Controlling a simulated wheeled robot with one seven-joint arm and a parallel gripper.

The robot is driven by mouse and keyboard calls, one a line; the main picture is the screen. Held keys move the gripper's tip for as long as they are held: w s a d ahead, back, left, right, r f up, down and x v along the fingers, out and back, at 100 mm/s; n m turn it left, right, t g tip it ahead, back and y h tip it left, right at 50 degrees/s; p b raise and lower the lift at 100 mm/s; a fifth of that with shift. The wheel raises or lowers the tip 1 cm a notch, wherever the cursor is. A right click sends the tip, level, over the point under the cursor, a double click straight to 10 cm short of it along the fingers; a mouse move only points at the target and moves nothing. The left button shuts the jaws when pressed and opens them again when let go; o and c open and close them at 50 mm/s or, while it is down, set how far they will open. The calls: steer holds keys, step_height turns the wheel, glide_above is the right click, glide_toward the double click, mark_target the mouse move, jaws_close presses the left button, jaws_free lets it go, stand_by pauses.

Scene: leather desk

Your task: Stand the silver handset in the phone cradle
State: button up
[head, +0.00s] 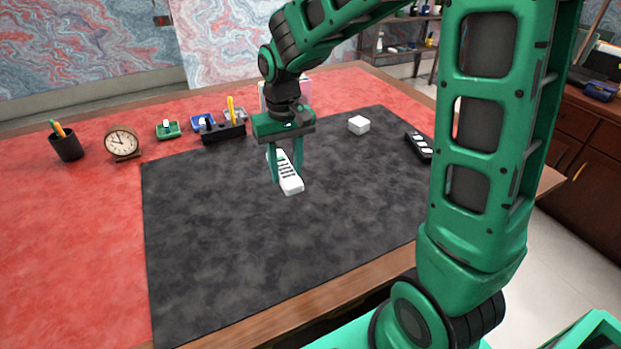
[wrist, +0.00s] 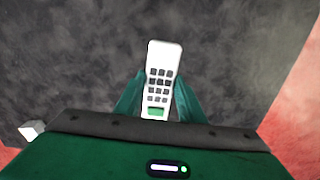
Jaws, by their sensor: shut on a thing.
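The silver handset (head: 291,184), pale with dark keys and a small green screen, is between the fingers of my gripper (head: 286,174) over the dark mat. In the wrist view the handset (wrist: 163,60) lies keys toward the camera, its far end beyond the fingers. My gripper (wrist: 157,102) is shut across its sides and points down. I cannot tell whether the handset touches the mat. A small white block (head: 358,125), perhaps the phone cradle, sits on the mat behind and right of my gripper; it also shows in the wrist view (wrist: 31,130). Its slot cannot be made out.
A black strip with white squares (head: 420,146) lies at the mat's right. Along the back left stand a pencil cup (head: 66,144), a clock (head: 122,144), a green item (head: 167,130) and a black organizer (head: 222,134). The mat's front (head: 225,235) is clear.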

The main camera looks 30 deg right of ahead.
mark_target(290, 180)
steer(key=s, duration=0.2)
steer(key=shift+s+a, duration=0.35)
steer(key=shift+s, duration=0.05)
steer(key=shift+s+d+f+n, duration=0.1)
steer(key=shift+d+f+n, duration=0.1)
steer(key=shift+n, duration=0.1)
steer(key=w+d+f, duration=0.1)
steer(key=d+f, duration=0.1)
steer(key=d, duration=0.1)
steer(key=w+d+f, duration=0.2)
steer(key=d, duration=0.1)
steer(key=w+d+f, duration=0.1)
steer(key=d+f, duration=0.1)
steer(key=d, duration=0.2)
steer(key=shift+w+f, duration=0.25)
steer(key=shift+f, duration=2.1)
steer(key=o, duration=0.9)
steer(key=shift+f, duration=0.15)
steer(key=shift+c, duration=0.2)
steer(key=o, duration=0.4)
